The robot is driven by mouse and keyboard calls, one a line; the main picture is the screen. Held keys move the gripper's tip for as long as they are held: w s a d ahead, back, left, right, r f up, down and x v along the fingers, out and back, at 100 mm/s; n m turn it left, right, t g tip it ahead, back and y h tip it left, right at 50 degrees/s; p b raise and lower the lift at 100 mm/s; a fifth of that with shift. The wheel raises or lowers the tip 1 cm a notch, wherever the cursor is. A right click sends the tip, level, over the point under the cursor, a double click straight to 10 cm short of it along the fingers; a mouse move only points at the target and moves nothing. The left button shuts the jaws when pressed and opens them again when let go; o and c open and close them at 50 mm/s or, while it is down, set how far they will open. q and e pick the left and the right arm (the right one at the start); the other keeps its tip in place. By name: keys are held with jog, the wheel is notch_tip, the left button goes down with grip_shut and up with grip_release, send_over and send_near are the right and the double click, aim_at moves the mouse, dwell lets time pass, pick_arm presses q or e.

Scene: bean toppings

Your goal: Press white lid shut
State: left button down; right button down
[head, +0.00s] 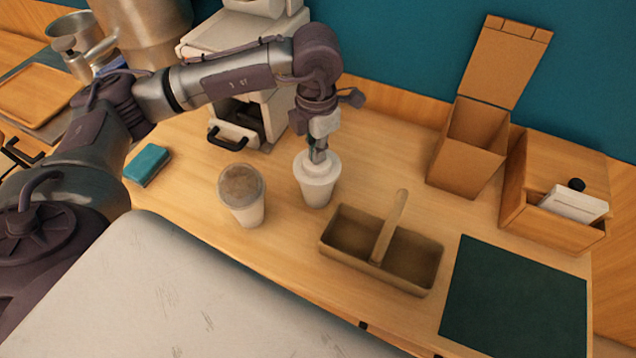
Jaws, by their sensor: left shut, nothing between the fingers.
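A white cup (318,192) stands upright on the wooden counter with a white lid (316,165) on its top. My left gripper (318,156) points straight down over the middle of the lid. It is shut with nothing in it, and its tips appear to touch the lid. I cannot tell whether the lid's rim sits flush all round. A second cup (248,212) with a brownish top stands to the left. My right gripper is not in view.
A carrier with a handle (388,228) is right of the cups, beside a dark green mat (515,298). A teal sponge (148,165) lies left. A white machine (245,75), an open cardboard box (470,145) and a wooden holder (545,215) stand behind.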

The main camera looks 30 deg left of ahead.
pick_arm(q)
notch_tip(320, 180, up, 5)
jog(key=p, duration=0.3)
jog(key=shift+r, duration=0.1)
dwell(0.7)
